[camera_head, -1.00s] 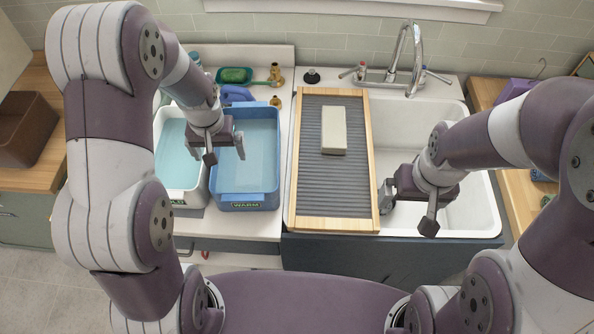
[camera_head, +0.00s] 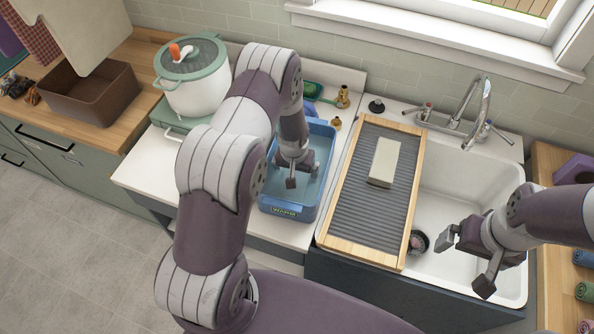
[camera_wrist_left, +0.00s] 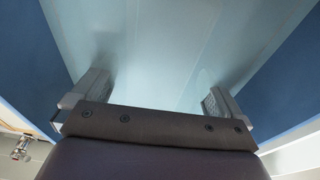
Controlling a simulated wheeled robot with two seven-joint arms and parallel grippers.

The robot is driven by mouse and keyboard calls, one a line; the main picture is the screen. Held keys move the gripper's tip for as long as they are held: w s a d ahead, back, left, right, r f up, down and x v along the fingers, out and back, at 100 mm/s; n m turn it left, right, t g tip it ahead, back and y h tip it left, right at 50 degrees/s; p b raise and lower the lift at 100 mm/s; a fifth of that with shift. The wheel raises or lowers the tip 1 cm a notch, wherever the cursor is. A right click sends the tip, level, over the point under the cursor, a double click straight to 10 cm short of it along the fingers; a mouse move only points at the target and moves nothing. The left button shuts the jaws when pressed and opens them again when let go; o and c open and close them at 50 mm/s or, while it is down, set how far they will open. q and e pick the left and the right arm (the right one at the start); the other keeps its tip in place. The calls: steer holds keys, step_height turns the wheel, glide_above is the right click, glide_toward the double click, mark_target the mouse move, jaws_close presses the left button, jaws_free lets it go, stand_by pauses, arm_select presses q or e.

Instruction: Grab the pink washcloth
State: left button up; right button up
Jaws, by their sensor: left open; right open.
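A small pinkish rolled cloth (camera_head: 586,326), possibly the pink washcloth, shows at the lower right edge of the head view, partly cut off. It lies on the right wooden counter, well away from both grippers. My right gripper (camera_head: 465,263) is open and empty over the front of the white sink, left of the rolls. My left gripper (camera_head: 301,178) is over the blue tub marked WARM. In the left wrist view its two fingers (camera_wrist_left: 155,95) are spread wide over pale water, with nothing between them.
Blue (camera_head: 584,258) and green (camera_head: 586,291) rolls lie beside the pinkish one. The sink (camera_head: 450,195) holds a dark drain. A washboard (camera_head: 365,200) with a pale block (camera_head: 384,162) covers its left side. The blue tub (camera_head: 281,208) and a lidded pot (camera_head: 193,92) stand left.

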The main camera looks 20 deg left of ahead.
arm_select(q)
steer(key=shift+a+f, duration=0.1)
steer(key=shift+a, duration=0.05)
steer(key=shift+d, duration=0.25)
steer(key=c, duration=1.2)
steer(key=shift+a, duration=0.1)
